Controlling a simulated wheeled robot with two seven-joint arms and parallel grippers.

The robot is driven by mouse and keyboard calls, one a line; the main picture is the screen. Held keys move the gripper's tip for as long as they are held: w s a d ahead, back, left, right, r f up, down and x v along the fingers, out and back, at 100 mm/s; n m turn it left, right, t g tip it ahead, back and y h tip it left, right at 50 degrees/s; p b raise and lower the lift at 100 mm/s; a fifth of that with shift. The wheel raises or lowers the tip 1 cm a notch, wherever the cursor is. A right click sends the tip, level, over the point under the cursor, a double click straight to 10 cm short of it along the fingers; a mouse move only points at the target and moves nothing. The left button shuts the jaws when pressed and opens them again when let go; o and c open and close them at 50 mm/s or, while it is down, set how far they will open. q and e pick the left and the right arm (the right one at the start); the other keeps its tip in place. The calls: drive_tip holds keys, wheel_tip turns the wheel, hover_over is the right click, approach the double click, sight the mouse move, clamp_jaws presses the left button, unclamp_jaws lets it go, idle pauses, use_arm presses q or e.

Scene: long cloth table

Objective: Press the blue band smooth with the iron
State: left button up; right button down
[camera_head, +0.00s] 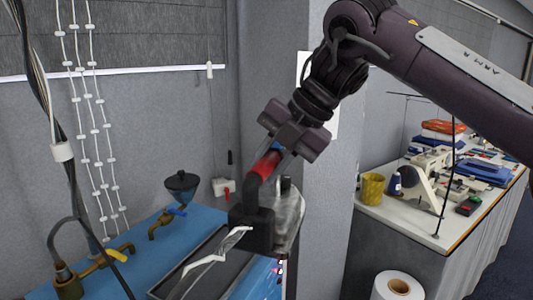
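My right gripper (274,157) comes in from the upper right, pointing down and left. It is shut on the red handle of the iron (254,229), which has a dark body below. The iron is held at the right end of the blue tabletop (142,258), close to a dark tray-like panel (210,277). I cannot tell whether its sole touches anything. I cannot make out a separate blue band in this view. My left gripper is not in view.
Brass and yellow fittings (68,281) and a dark funnel-shaped part (182,184) stand on the blue table. Cables hang at the left. A white sewing table (405,222) with a yellow cup (372,189) is at the right. A white roll (398,286) stands below it.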

drive_tip(key=s+d+f+n+g+h, duration=0.2)
drive_tip(key=s+d+f+n, duration=0.3)
drive_tip(key=f+n, duration=0.5)
drive_tip(key=s+d+f+n+g+h, duration=0.3)
drive_tip(key=s+d+f+n+h, duration=0.2)
drive_tip(key=f, duration=1.4)
drive_tip(key=s+d+f+n+g+h, duration=0.2)
drive_tip(key=s+d+f+n, duration=0.4)
drive_tip(key=f+n, duration=0.8)
drive_tip(key=shift+d+f+n+g+h, duration=0.3)
drive_tip(key=shift+d+f+h, duration=0.1)
drive_tip(key=shift+d+h, duration=0.45)
drive_tip(key=shift+s, duration=0.1)
drive_tip(key=shift+d, duration=0.15)
